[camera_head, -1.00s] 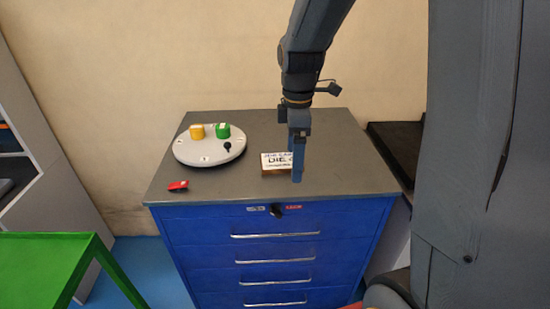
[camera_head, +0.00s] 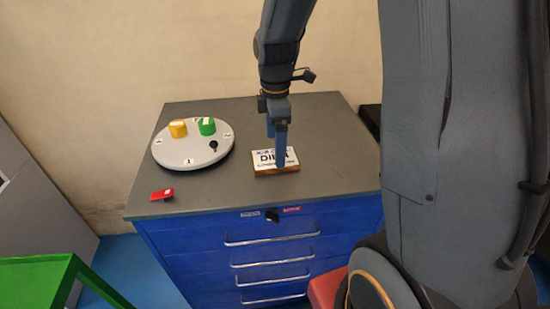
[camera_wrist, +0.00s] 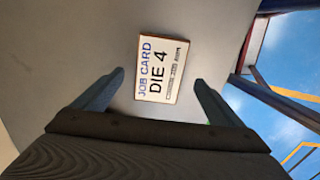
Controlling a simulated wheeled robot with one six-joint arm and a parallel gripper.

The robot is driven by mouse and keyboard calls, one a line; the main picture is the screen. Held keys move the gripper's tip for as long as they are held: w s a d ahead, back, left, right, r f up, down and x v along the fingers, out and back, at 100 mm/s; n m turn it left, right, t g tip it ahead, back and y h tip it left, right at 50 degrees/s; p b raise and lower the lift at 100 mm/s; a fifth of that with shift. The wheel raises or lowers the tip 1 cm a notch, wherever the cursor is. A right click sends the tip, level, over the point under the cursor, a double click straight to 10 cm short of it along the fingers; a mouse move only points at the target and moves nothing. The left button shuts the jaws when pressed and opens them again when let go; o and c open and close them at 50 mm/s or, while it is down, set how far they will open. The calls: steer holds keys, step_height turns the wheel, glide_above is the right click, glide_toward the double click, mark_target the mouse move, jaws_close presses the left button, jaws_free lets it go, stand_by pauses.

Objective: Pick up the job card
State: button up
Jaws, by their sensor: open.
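The job card (camera_head: 265,164) is a white card on a brown block, lying on the grey cabinet top near its front right. In the wrist view the job card (camera_wrist: 162,69) reads "JOB CARD DIE 4" and lies beyond the fingertips, about midway between them. My gripper (camera_head: 279,150) points down at the card, and in the head view its blue fingers overlap the card's right part. In the wrist view my gripper (camera_wrist: 159,78) is open with nothing between its fingers. Whether a finger touches the card cannot be told.
A round grey turntable (camera_head: 190,157) stands left of the card, with a yellow block (camera_head: 178,129), a green block (camera_head: 207,126) and a black knob on it. A red object (camera_head: 162,194) lies at the front left. The blue cabinet (camera_head: 270,240) has several drawers. A green table (camera_head: 45,275) stands lower left.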

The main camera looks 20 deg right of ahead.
mark_target(263, 161)
steer(key=shift+a+f+p, duration=0.1)
steer(key=shift+f+p, duration=0.5)
steer(key=shift+f, duration=1.4)
steer(key=c, duration=1.2)
